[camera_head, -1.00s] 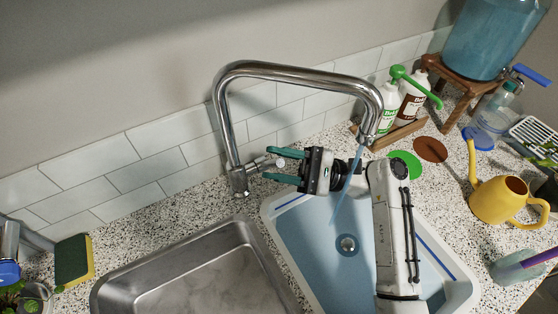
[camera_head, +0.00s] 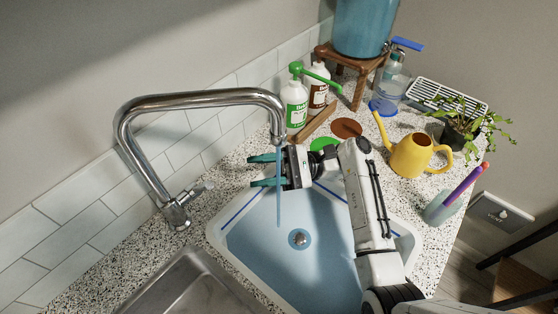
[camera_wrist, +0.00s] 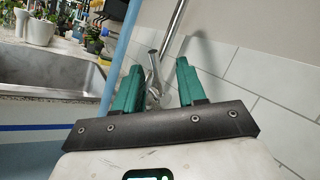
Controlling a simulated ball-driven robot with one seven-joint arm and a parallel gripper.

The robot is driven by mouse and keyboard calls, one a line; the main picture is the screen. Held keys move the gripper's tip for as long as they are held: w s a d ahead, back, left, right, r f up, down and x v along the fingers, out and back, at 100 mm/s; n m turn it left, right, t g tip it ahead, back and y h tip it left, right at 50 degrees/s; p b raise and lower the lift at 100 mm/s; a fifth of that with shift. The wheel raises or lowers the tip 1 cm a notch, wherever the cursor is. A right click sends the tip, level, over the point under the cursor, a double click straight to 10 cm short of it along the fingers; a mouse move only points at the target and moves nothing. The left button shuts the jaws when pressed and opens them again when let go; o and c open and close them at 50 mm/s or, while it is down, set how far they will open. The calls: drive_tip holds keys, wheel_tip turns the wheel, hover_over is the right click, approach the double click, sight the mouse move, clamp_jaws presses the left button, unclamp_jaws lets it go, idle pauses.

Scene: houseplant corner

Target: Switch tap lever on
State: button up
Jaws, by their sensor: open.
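The chrome tap (camera_head: 150,104) arches over the sinks, and its base stands on the counter behind them. Its small lever (camera_head: 193,190) sticks out to the right of the base. In the wrist view the lever (camera_wrist: 151,76) shows beyond and between the fingers. A blue stream of water (camera_head: 279,185) runs from the spout into the blue-lined basin (camera_head: 262,238). My gripper (camera_head: 251,171) is open and empty, with green fingers pointing left toward the lever. A clear gap lies between fingertips and lever. The gripper (camera_wrist: 158,72) also shows in the wrist view.
A steel sink (camera_head: 190,285) lies to the left of the basin. Two pump bottles (camera_head: 294,106) stand at the back by the tiles. A yellow watering can (camera_head: 410,156) and a potted plant (camera_head: 457,130) stand to the right. The counter left of the tap is clear.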

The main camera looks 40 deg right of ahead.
drive_tip(key=shift+s+d, duration=0.2)
drive_tip(key=shift+d, duration=0.75)
drive_tip(key=shift+s+d, duration=0.15)
drive_tip(key=shift+d, duration=0.8)
